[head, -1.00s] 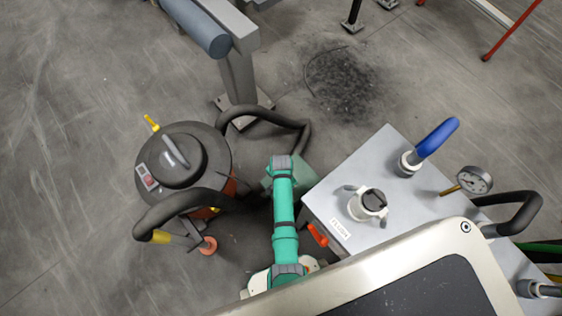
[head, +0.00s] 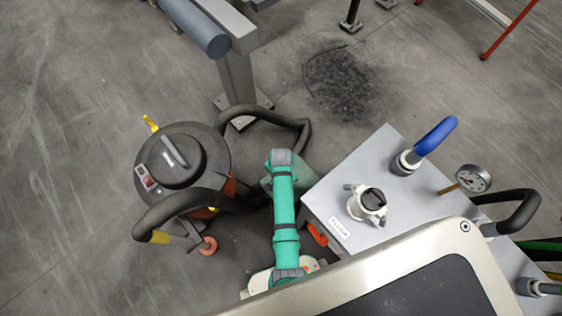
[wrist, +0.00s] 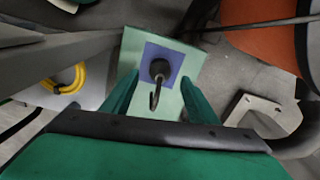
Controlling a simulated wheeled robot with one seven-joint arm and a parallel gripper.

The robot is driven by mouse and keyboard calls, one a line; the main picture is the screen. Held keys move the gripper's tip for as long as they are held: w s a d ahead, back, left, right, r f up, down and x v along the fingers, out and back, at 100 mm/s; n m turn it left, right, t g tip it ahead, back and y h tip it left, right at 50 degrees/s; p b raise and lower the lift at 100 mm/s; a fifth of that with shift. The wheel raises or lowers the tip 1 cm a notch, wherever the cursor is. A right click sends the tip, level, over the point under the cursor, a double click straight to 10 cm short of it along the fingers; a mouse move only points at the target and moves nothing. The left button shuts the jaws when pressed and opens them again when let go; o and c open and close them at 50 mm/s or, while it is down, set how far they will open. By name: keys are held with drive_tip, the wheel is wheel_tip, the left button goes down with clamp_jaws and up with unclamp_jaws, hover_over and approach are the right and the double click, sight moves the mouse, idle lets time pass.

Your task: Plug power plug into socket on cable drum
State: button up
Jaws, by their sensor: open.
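In the wrist view a black plug (wrist: 158,69) with a short curved black cord sits on a blue-violet square (wrist: 172,52) on a pale green surface (wrist: 134,48). My gripper (wrist: 159,82) is open, with one green finger on each side of the plug. I cannot tell whether the fingers are level with it, and nothing shows as gripped. A yellow cable coil (wrist: 74,85) lies at the left of the wrist view; I cannot make out a drum or socket there. In the head view my arm hides the gripper, and the plug is not visible.
A dark vacuum cleaner (head: 205,150) with a thick black hose stands left of my arm. A grey cabinet (head: 335,190) with valves, a blue handle (head: 436,136) and a gauge (head: 473,178) stands close on the right. A grey post (head: 237,80) rises behind. Open floor lies far left.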

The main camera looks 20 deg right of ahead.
wheel_tip(320, 180, up, 5)
drive_tip(key=shift+w+r, duration=0.1)
drive_tip(key=shift+w, duration=0.15)
idle(0.6)
